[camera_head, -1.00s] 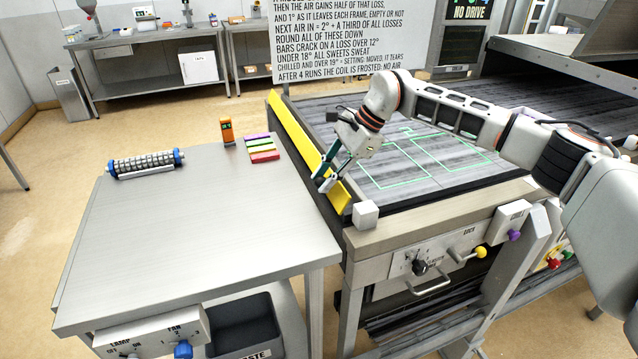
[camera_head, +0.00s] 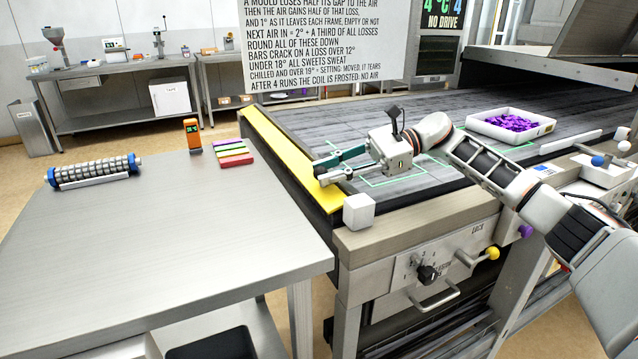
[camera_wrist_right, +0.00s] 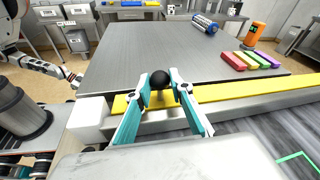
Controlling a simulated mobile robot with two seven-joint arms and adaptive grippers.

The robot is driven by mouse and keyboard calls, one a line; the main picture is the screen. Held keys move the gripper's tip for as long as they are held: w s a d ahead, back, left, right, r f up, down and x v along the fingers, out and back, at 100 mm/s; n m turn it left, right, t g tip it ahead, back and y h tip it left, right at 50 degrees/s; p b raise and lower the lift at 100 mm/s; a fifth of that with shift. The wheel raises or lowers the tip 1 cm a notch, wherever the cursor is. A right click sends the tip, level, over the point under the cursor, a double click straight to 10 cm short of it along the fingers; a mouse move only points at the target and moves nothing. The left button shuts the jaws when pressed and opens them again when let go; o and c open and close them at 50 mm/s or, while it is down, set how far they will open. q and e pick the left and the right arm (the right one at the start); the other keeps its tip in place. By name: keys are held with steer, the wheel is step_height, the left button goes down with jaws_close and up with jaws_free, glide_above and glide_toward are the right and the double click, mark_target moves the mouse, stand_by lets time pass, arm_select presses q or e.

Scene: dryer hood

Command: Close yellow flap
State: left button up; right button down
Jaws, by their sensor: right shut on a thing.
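The yellow flap (camera_head: 292,158) runs along the left edge of the dark, slatted belt bed. It also crosses the right wrist view (camera_wrist_right: 255,98). My right gripper (camera_head: 319,174) reaches over the bed from the right to the near part of the flap. In the right wrist view, its teal fingers are shut around a black ball knob (camera_wrist_right: 160,80) in front of the flap. Whether the knob is fixed to the flap is hidden. A small, pale arm, probably my left one, shows at the left of that view, its fingers too small to read.
A white cube block (camera_head: 358,211) sits at the flap's near end. A steel table (camera_head: 180,240) stands left of the bed, with a roller (camera_head: 95,171), colored bars (camera_head: 232,152) and an orange meter (camera_head: 192,136). A white tray of purple pieces (camera_head: 511,125) lies on the bed.

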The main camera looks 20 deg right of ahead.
steer(key=shift+d+f+y+b, duration=0.15)
steer(key=shift+f+y+b, duration=0.2)
steer(key=shift+f, duration=0.5)
steer(key=shift+d+r+y+b, duration=0.15)
steer(key=shift+y+b, duration=0.2)
steer(key=shift+b, duration=0.45)
arm_select(q)
steer(key=shift+w+d+r, duration=0.1)
steer(key=shift+w+d, duration=0.45)
steer(key=shift+d, duration=0.05)
arm_select(e)
steer(key=shift+r, duration=0.1)
arm_select(q)
steer(key=shift+d+r, duration=0.1)
arm_select(e)
steer(key=shift+r, duration=0.25)
steer(key=c, duration=1.8)
jaws_free()
arm_select(q)
steer(key=shift+w, duration=0.1)
arm_select(e)
steer(key=shift+d, duration=0.1)
steer(key=d, duration=0.4)
steer(key=s+d, duration=0.1)
steer(key=d, duration=0.2)
steer(key=s+d+r, duration=0.1)
steer(key=d, duration=0.3)
steer(key=shift+d, duration=0.35)
